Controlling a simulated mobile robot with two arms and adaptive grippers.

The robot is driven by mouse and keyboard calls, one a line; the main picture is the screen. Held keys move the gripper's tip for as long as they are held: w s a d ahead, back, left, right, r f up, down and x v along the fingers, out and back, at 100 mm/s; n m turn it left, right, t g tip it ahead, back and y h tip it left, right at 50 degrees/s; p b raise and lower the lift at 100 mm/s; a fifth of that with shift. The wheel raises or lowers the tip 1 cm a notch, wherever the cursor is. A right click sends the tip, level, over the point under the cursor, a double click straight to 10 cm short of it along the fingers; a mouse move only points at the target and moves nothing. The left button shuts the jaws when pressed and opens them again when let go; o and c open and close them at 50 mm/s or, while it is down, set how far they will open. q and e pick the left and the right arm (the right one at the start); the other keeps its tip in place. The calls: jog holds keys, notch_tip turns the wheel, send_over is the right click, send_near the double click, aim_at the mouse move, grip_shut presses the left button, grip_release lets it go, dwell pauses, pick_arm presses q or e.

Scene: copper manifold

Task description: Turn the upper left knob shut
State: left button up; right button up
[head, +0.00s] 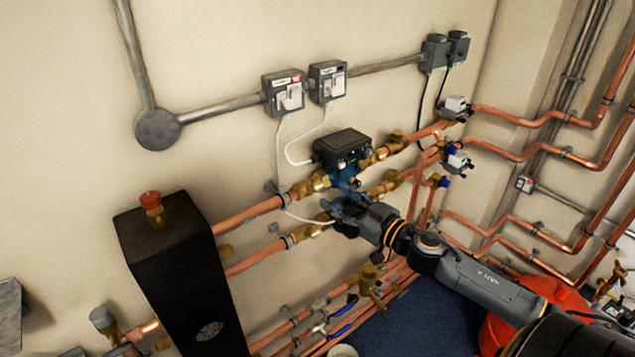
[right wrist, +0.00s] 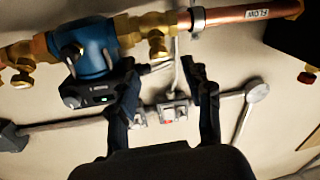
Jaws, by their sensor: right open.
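The upper left knob (head: 310,186) is a brass valve on the upper copper pipe, just left of the blue pump (head: 345,172) in the head view. In the right wrist view, which is turned upside down, a brass knob (right wrist: 157,47) hangs from the pipe beside the blue pump body (right wrist: 93,48); it looks like the same one. My right gripper (head: 343,205) is in front of the pipes, below and right of the knob in the head view. In the right wrist view its two fingers (right wrist: 166,80) are apart with nothing between them. My left gripper is not in view.
The black pump control box (head: 342,146) is above the knob. A lower brass valve (head: 308,231) and pipe run close to my right gripper. White cables hang from switch boxes (head: 290,95). A black cabinet (head: 180,270) stands left; a red bucket (head: 495,335) is at lower right.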

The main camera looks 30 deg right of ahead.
aim_at(320, 187)
jog(key=w, duration=0.2)
jog(key=w+p, duration=0.1)
jog(key=w, duration=0.1)
jog(key=w+a+p, duration=0.1)
jog(key=shift+w+r, duration=0.1)
jog(key=shift+w, duration=0.3)
jog(key=shift+w+a, duration=0.15)
jog(key=shift+w, duration=0.4)
jog(key=shift+c, duration=0.4)
grip_shut()
